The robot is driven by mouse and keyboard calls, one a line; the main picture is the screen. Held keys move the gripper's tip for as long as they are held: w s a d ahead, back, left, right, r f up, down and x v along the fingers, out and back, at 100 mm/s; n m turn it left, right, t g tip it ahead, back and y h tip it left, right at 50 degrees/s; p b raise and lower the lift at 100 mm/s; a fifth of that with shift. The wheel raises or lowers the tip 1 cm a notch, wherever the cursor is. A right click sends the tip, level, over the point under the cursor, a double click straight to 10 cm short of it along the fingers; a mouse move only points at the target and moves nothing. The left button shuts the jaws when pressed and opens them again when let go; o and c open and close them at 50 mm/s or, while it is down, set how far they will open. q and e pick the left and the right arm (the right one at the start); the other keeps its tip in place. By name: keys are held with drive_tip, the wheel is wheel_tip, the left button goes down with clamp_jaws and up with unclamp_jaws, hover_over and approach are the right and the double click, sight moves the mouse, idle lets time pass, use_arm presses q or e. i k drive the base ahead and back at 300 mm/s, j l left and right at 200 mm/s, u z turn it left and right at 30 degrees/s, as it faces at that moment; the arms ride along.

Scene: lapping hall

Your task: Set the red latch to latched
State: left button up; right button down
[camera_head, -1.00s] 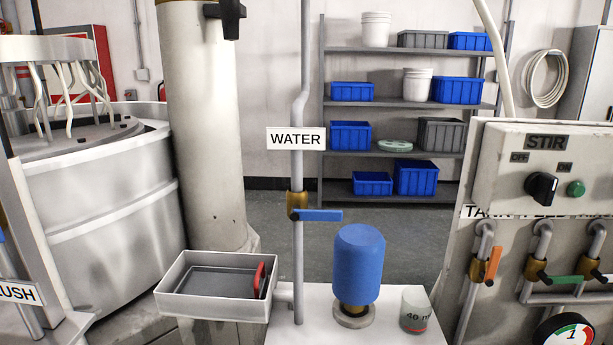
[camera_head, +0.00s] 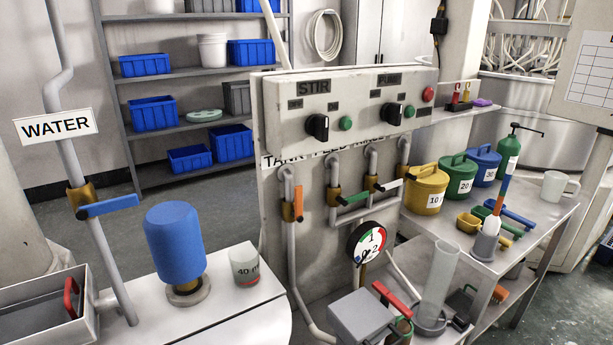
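No part is clearly marked as the red latch, and I cannot tell which red piece it is. A red handle (camera_head: 398,304) slants beside a grey box (camera_head: 360,317) at the bottom, below the gauge. Another red handle (camera_head: 71,297) stands in the open grey tray (camera_head: 40,300) at the left edge. A small red piece (camera_head: 467,92) stands upright on the ledge right of the control panel. I cannot read a latched or unlatched state from any of them. Neither of my grippers shows in this view.
The STIR control panel (camera_head: 350,99) stands in the middle, with valves and a gauge (camera_head: 367,243) below.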

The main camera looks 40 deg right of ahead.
sight(386, 296)
drive_tip(key=z, duration=1.65)
